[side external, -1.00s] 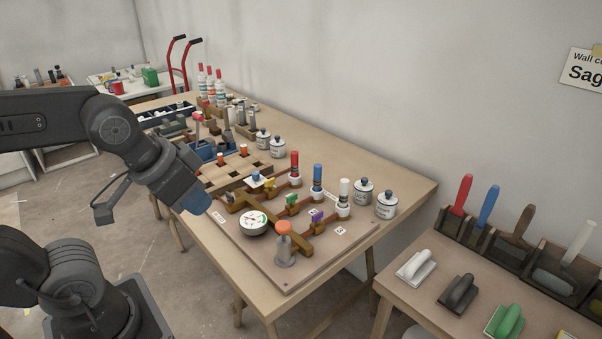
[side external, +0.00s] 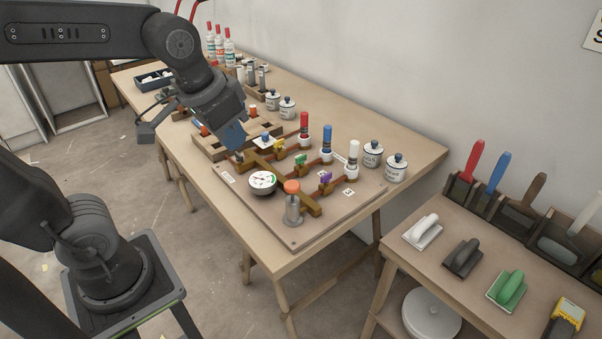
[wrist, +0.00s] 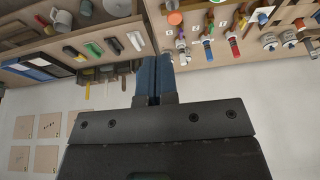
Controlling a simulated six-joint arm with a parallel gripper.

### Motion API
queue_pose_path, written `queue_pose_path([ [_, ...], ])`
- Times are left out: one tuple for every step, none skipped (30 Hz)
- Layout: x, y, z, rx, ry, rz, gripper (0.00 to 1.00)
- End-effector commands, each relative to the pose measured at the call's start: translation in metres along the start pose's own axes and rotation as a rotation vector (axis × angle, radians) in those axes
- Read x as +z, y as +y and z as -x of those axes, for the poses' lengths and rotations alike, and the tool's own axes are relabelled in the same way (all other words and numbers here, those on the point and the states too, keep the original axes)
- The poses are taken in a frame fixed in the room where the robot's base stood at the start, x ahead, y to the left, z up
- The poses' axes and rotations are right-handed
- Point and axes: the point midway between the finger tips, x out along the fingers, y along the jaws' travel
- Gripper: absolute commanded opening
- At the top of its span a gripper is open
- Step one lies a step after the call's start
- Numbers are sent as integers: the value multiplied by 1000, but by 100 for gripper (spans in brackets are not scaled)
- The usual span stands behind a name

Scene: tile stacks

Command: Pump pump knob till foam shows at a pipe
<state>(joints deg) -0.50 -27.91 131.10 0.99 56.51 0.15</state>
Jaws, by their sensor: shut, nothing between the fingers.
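The pump is a grey cylinder with an orange knob (side external: 292,187) at the near corner of a board (side external: 300,238) on the wooden table. The orange knob also shows at the top of the wrist view (wrist: 174,18). Brown pipes (side external: 312,208) run from it past yellow, green and purple valves to red, blue and white upright pieces (side external: 353,154). I see no clear foam. My gripper (side external: 239,152), with blue fingers, is shut and empty. It appears over the board's left end, apart from the knob. Its fingers also show in the wrist view (wrist: 155,58).
A round gauge (side external: 262,182) sits left of the pump. White lidded jars (side external: 396,168) stand behind the pipes. A wooden tray (side external: 213,146) lies beyond my gripper. A second table (side external: 405,262) at right holds trowels and floats. The board's near corner is clear.

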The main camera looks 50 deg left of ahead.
Motion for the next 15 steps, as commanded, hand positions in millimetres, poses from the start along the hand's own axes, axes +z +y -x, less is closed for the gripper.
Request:
queue_pose_path([
  [-14, -1, -5, -4, -36, -1, 0],
  [-20, -2, -7, -6, -55, -1, 0],
  [-29, -3, -11, -8, -79, -2, 0],
  [-36, -4, -14, -10, -96, -2, 0],
  [-43, -4, -17, -12, -115, -3, 0],
  [-52, -6, -22, -15, -139, -4, 0],
  [-58, -6, -26, -17, -157, -4, 0],
  [-65, -7, -30, -19, -175, -5, 0],
  [-73, -8, -36, -21, -197, -6, 0],
  [-78, -9, -41, -23, -214, -6, 0],
  [-84, -10, -45, -25, -230, -7, 0],
  [-90, -11, -52, -27, -250, -7, 0],
  [-94, -12, -56, -29, -265, -8, 0],
  [-98, -12, -60, -30, -277, -8, 0],
  [-103, -13, -65, -31, -292, -8, 0],
])
